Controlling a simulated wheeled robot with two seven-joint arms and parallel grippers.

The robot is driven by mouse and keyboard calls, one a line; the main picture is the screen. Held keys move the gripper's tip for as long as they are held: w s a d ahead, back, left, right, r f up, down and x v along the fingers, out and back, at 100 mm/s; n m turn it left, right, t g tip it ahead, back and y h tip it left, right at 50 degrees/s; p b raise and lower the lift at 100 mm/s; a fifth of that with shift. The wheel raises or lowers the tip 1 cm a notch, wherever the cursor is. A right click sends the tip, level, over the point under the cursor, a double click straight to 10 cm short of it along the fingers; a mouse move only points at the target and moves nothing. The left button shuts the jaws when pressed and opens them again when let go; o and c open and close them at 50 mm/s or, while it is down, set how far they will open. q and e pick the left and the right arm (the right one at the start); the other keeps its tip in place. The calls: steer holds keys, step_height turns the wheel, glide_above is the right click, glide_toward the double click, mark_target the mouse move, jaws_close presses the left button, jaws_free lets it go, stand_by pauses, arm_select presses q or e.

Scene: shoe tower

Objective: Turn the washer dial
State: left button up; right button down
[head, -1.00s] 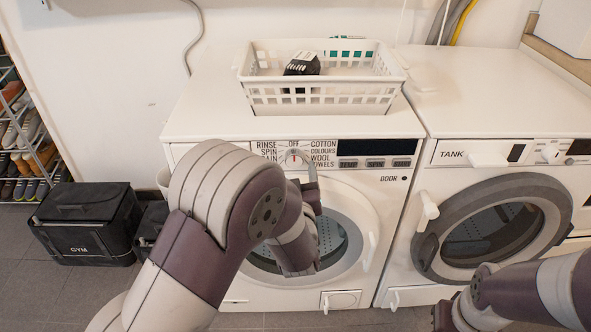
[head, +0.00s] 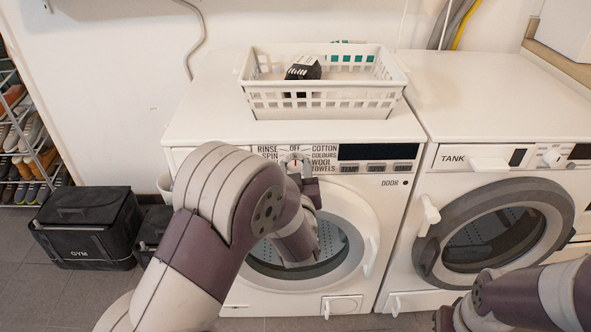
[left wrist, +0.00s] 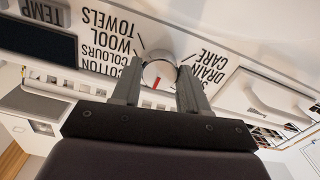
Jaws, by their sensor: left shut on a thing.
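The washer dial (head: 296,160) is a round white knob on the left washer's front panel, with programme names printed around it. In the left wrist view the dial (left wrist: 159,72) sits between the two fingertips of my left gripper (left wrist: 160,80), which is shut on it. The dial's red mark points toward the gripper's palm, slightly to the COTTON side. The label it points at is hidden there. In the head view my left gripper (head: 300,170) is partly hidden by its own arm. My right arm enters at lower right; its gripper is out of frame.
A white basket (head: 330,99) with a dark item (head: 303,68) stands on the left washer (head: 215,120). A second machine (head: 500,110) with a grey round door is beside it. A black GYM box (head: 85,235) and a shoe rack (head: 35,150) are at left.

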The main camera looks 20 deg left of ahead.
arm_select(q)
steer(key=m+p, duration=0.2)
steer(key=m, duration=0.1)
steer(key=shift+r, duration=0.1)
steer(key=shift+m+p, duration=0.8)
steer(key=shift+m, duration=0.4)
steer(key=o, duration=1.1)
steer(key=shift+c, duration=0.2)
steer(key=p+v, duration=0.1)
steer(key=v, duration=1.1)
steer(key=shift+s+p, duration=0.4)
steer(key=shift+d, duration=0.1)
